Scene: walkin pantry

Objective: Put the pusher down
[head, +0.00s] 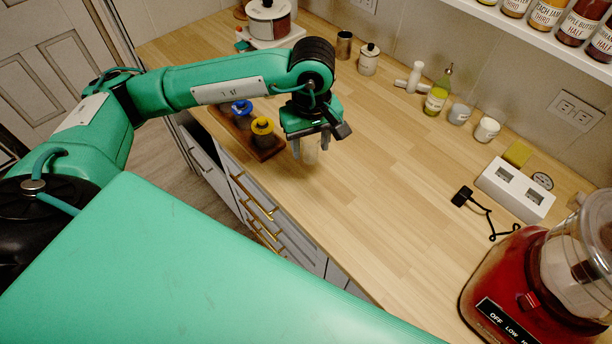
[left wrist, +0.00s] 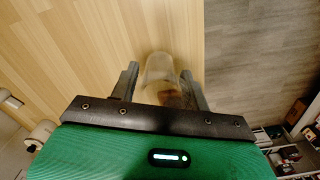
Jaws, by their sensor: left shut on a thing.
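The pusher (head: 310,151) is a pale, see-through cylinder. My left gripper (head: 311,144) is shut on it over the wooden counter (head: 375,180), close to the front edge and just right of a dark wooden tray. In the left wrist view the pusher (left wrist: 160,70) sits between the two fingers of the gripper (left wrist: 165,85). I cannot tell whether its lower end touches the counter. My right gripper is not in view.
The wooden tray (head: 268,153) holds a blue-topped piece (head: 241,107) and a yellow-topped piece (head: 262,127). A red food processor (head: 505,275) stands at the right front. A white box (head: 515,190) and several jars line the wall. The counter's middle is clear.

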